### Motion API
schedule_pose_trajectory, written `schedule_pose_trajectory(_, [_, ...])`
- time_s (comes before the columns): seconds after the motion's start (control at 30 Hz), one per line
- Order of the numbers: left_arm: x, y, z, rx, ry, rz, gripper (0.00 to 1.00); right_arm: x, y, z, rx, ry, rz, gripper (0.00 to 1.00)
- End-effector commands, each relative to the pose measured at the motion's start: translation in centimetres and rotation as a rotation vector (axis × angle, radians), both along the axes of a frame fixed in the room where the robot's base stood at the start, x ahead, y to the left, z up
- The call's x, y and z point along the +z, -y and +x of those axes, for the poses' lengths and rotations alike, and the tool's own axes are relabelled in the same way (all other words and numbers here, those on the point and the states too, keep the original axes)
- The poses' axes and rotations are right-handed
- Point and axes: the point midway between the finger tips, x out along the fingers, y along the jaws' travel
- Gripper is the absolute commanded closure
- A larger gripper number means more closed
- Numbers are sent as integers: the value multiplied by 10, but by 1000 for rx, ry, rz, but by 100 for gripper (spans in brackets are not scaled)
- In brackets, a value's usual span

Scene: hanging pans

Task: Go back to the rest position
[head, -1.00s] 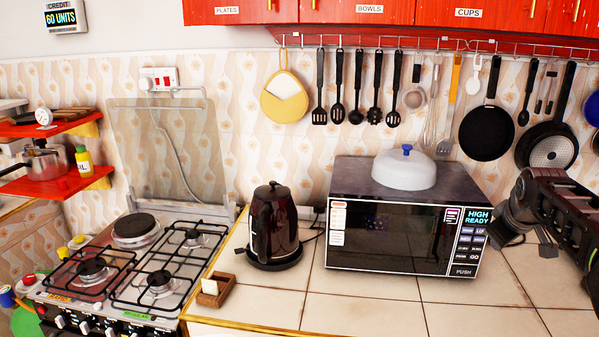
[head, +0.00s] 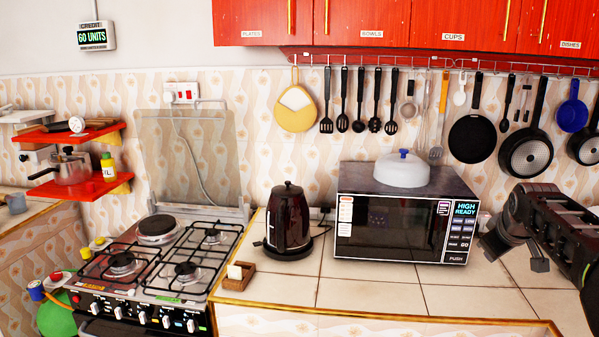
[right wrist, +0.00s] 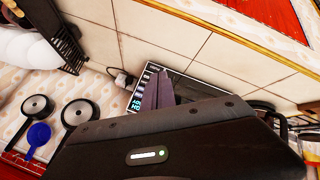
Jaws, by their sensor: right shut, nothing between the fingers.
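My right gripper shows in the right wrist view (right wrist: 157,92) as two dark fingers, shut and empty. In that view its fingers overlap the microwave's panel, but I cannot tell the distance. In the head view my right arm reaches in from the right edge, in front of the counter and to the right of the microwave (head: 395,225). My left gripper is not in view.
A dark kettle (head: 288,218) stands on the tiled counter (head: 375,296) left of the microwave. A white lid (head: 403,172) sits on the microwave. A gas stove (head: 170,262) is at the left. Red cabinets (head: 372,22) hang above. Clear floor is not visible.

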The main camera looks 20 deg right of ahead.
Motion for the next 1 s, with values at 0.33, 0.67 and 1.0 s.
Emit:
schedule_pose_trajectory(0.33, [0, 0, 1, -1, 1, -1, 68, -21, -22, 43, -64, 196, 89, 100])
schedule_pose_trajectory(0.67, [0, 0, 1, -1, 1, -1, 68, -128, -106, 88, -79, 251, 286, 100])
schedule_pose_trajectory(1.0, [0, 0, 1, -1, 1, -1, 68, -330, -288, 52, -139, 116, 609, 100])
